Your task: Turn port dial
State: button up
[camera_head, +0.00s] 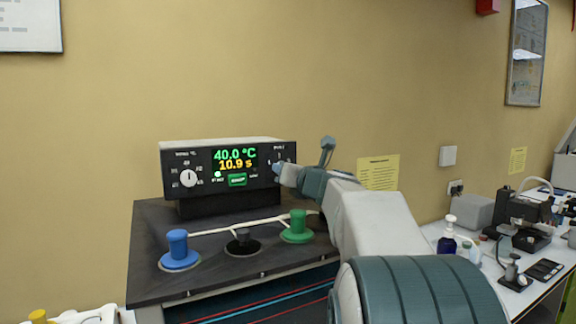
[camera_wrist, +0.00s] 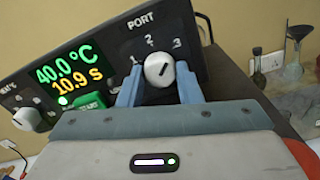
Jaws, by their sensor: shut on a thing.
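The port dial (camera_wrist: 159,71) is a round white knob with a dark pointer line, on the black control panel (camera_head: 205,177) below the word PORT and the marks 1, 2 and 3. Its pointer line slants up to the right in the wrist view. My gripper (camera_wrist: 158,88) has its two blue fingers on either side of the dial and is shut on it. In the head view my gripper (camera_head: 278,170) reaches the panel's right end and hides the dial there. The display (camera_head: 235,159) reads 40.0 °C and 10.9 s.
A second white dial (camera_head: 188,178) is at the panel's left, and a green START button (camera_head: 237,180) sits below the display. A blue knob (camera_head: 178,246), a black knob (camera_head: 242,240) and a green knob (camera_head: 298,226) stand on the dark top below. Bottles and a microscope are at right.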

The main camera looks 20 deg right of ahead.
jog(key=shift+m+p, duration=0.6)
jog(key=shift+m, duration=0.6)
jog(key=o, duration=1)
jog(key=shift+c, duration=0.2)
jog(key=shift+s, duration=0.1)
jog(key=s+b, duration=0.2)
jog(key=s, duration=1.1)
jog(key=shift+s+d, duration=0.25)
jog(key=shift+s, duration=0.1)
jog(key=shift+d, duration=0.1)
